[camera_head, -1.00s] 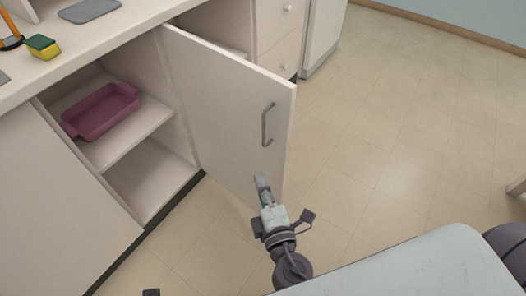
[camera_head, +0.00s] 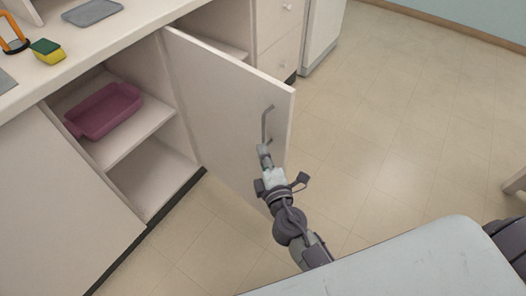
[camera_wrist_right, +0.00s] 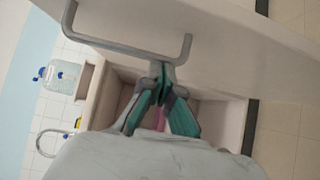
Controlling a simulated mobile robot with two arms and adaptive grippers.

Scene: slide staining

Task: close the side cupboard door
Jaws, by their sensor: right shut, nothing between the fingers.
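The side cupboard door (camera_head: 222,105) stands wide open, swung out from the cabinet. Its grey bar handle (camera_head: 265,128) is on the face toward me, near the free edge. In the right wrist view the handle (camera_wrist_right: 128,47) spans the upper part of the picture, with the door (camera_wrist_right: 225,40) behind it. My right gripper (camera_head: 263,151) is shut and empty at the lower end of the handle. In the right wrist view its fingertips (camera_wrist_right: 161,68) are together just below the handle bar; I cannot tell whether they touch it. My left gripper is not in view.
The open cupboard (camera_head: 147,172) has a shelf with a pink tray (camera_head: 104,111) on it. The counter above bears a yellow-green sponge (camera_head: 47,51) and a grey tray (camera_head: 91,12). Drawers (camera_head: 281,32) stand behind the door. The floor (camera_head: 400,130) to the right is clear.

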